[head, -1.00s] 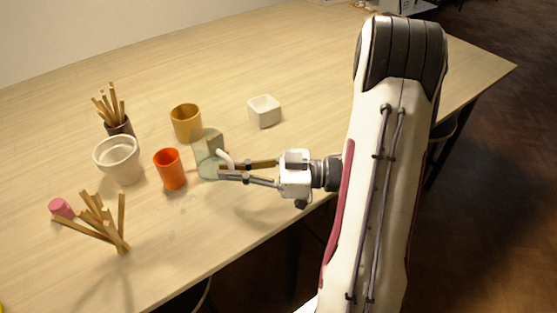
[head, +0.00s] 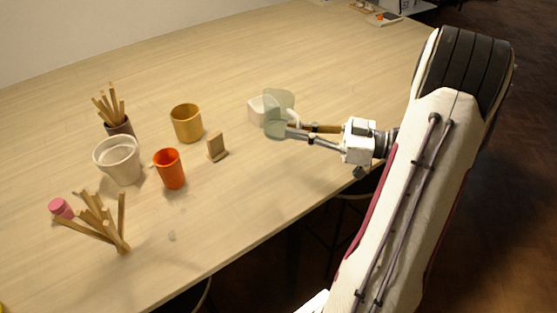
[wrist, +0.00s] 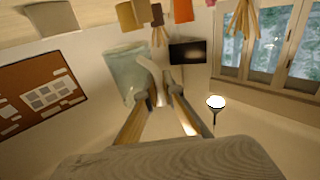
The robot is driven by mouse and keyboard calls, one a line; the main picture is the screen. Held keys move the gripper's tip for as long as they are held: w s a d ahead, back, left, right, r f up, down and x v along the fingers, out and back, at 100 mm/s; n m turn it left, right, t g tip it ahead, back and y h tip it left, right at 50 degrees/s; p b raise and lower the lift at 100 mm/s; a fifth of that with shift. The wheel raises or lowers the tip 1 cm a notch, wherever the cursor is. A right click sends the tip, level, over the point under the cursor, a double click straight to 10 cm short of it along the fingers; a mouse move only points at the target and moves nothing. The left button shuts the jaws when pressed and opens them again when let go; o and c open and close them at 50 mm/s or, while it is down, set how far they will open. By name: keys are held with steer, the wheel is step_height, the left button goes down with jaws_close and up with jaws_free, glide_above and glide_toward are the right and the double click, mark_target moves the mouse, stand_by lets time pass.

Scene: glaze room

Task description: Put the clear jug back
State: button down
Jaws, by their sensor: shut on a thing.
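The clear jug (head: 277,103), pale green and see-through with a white handle, is at the tips of my gripper (head: 288,130). My gripper is shut on its handle, and the jug appears raised above the table. In the wrist view the jug (wrist: 124,75) is left of the gripper (wrist: 162,82), with the handle between the fingers. In the head view the jug partly covers a white square dish (head: 256,112) behind it; I cannot tell whether they touch.
A small wooden stand (head: 217,147) is left of the jug, near a mustard cup (head: 187,124) and an orange cup (head: 170,170). A white pot (head: 118,160), stick bundles (head: 122,222) and a pink piece (head: 60,208) are farther left. The table's far middle (head: 250,60) is clear.

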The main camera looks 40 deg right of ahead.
steer(key=shift+r, duration=0.1)
stand_by(0.3)
steer(key=shift+f, duration=3.15)
steer(key=shift+f, duration=1.85)
steer(key=shift+f, duration=0.15)
steer(key=c, duration=2.2)
jaws_free()
